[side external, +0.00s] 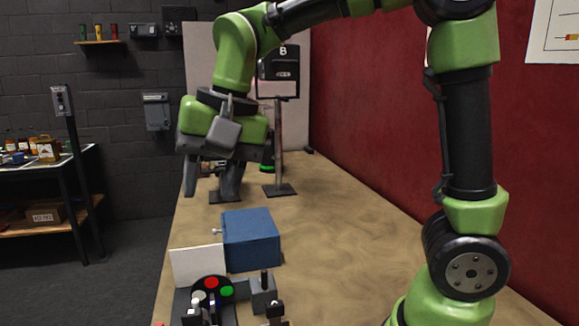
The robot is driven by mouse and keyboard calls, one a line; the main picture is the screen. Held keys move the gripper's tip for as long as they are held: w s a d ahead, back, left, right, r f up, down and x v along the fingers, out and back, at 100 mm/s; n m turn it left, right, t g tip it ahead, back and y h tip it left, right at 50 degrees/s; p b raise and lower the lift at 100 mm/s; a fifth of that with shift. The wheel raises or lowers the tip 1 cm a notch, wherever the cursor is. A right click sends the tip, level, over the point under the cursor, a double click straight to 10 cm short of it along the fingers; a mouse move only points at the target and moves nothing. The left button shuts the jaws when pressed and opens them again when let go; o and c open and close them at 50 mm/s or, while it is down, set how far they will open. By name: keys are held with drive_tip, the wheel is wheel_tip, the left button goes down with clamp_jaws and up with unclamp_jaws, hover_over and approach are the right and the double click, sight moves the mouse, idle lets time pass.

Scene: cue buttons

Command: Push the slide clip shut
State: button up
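I cannot clearly make out the slide clip. Small fittings at the bottom edge of the side external view may include it, but they are cut off and too small to tell. They are a dark round panel (212,291) with red, green and white buttons, and a grey block (264,293) with a black peg. My gripper (211,188) points down over the far part of the table, well behind these fittings. Its two grey fingers look spread apart, with no held object visible between them. Small things behind the fingers are partly hidden.
A blue box (250,241) with a small side knob stands on the wooden table (330,225), between my gripper and the button panel. A white card (198,265) stands behind the buttons. A post with a "B" sign (282,50) rises behind my gripper. The table's middle right is clear.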

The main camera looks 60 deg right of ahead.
drive_tip(key=s+d+r+n+t, duration=0.2)
drive_tip(key=s+d, duration=0.1)
drive_tip(key=s, duration=0.6)
drive_tip(key=shift+d+t+y, duration=0.3)
drive_tip(key=shift+t, duration=0.1)
drive_tip(key=shift+n+t, duration=0.8)
drive_tip(key=shift+s+d+f, duration=0.2)
drive_tip(key=shift+s+f, duration=0.05)
drive_tip(key=shift+s, duration=0.55)
drive_tip(key=shift+s+d+f, duration=0.15)
drive_tip(key=shift+s+f, duration=0.1)
drive_tip(key=shift+s, duration=0.55)
drive_tip(key=shift+s+d+f, duration=0.2)
drive_tip(key=shift+s+f, duration=0.05)
drive_tip(key=shift+s, duration=0.55)
